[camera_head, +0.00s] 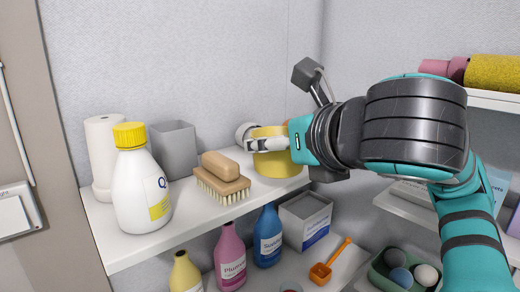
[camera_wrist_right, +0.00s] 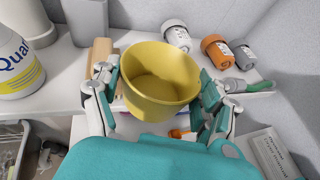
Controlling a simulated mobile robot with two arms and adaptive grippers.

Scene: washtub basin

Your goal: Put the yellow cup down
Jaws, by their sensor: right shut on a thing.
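The yellow cup (camera_head: 276,163) is at the right end of the white upper shelf (camera_head: 215,216) in the head view. It is upright, its open rim up, and looks empty in the right wrist view (camera_wrist_right: 160,88). My right gripper (camera_head: 262,145) is shut on it, one finger on each side, as the right wrist view also shows (camera_wrist_right: 155,82). The cup's base is low over the shelf near its front edge; I cannot tell whether it touches. My left gripper is not in view.
Left of the cup are a wooden brush (camera_head: 222,182), a white bottle with yellow cap (camera_head: 140,185), a grey box (camera_head: 173,150) and a paper roll (camera_head: 103,150). Bottles (camera_head: 230,257) stand on a lower shelf.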

